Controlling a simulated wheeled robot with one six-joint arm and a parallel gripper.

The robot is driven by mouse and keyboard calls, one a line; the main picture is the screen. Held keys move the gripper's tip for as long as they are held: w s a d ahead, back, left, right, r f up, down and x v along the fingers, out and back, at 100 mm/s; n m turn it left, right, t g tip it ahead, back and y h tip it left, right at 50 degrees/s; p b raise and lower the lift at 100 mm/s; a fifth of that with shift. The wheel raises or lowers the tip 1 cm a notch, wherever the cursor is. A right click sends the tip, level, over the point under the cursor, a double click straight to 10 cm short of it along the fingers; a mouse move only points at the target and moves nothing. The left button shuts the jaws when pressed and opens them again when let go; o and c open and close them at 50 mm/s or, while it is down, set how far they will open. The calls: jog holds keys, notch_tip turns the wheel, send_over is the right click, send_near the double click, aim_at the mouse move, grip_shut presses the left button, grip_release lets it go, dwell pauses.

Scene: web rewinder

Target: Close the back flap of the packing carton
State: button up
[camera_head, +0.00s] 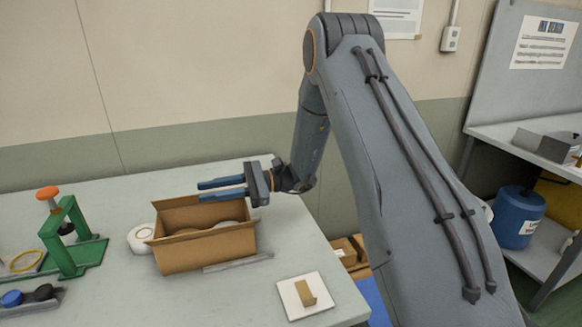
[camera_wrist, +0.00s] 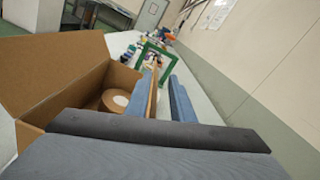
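The brown packing carton (camera_head: 195,254) stands open on the table, with rolls visible inside. In the wrist view its inside holds a tan roll (camera_wrist: 115,101), and a large raised flap (camera_wrist: 55,68) fills the left. My gripper (camera_head: 222,189) is at the carton's back edge, its two blue fingers level and pointing left. In the wrist view the fingers (camera_wrist: 163,104) are apart. A thin brown cardboard edge, seemingly the back flap (camera_wrist: 154,92), stands between them, close to the left finger, with a gap to the right finger. Contact is unclear.
A green fixture with an orange knob (camera_head: 47,193) stands left of the carton. A white round item (camera_head: 141,238) is beside the carton. A white pad with a tan piece (camera_head: 307,294) lies at front right. The wall (camera_wrist: 230,75) runs close behind the table.

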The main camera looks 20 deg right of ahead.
jog(key=w+m+p, duration=0.2)
jog(key=w+m, duration=0.3)
jog(key=m, duration=0.5)
jog(key=d+b, duration=0.1)
jog(key=d, duration=2.2)
jog(key=shift+s+d+f, duration=0.2)
jog(key=shift+d, duration=0.1)
